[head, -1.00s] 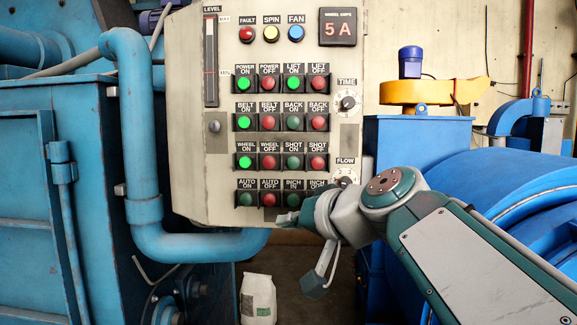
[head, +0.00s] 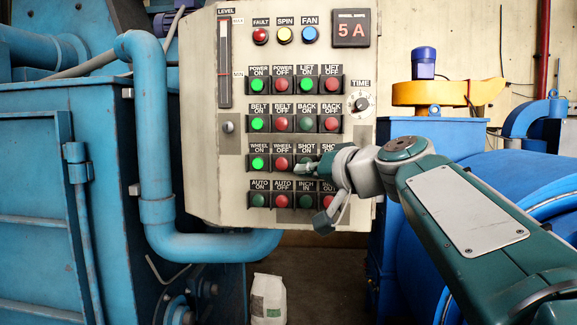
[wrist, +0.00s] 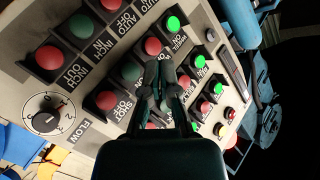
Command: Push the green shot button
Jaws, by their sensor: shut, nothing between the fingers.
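The green SHOT ON button (wrist: 130,72) is unlit in the wrist view, just left of my fingertips. In the head view its SHOT ON label (head: 305,150) shows, but my gripper mostly covers the button. My gripper (wrist: 160,76) is shut and empty, its fingertips in front of the SHOT row by the SHOT ON label. In the head view my gripper (head: 304,168) points left across the SHOT row. Whether the tips touch the panel cannot be told.
The control panel (head: 240,205) carries several rows of green and red buttons. The red WHEEL OFF button (wrist: 153,47) and red SHOT OFF button (wrist: 107,100) flank SHOT ON. The FLOW knob (wrist: 46,117) protrudes nearby. A blue pipe (head: 150,130) runs left of the panel.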

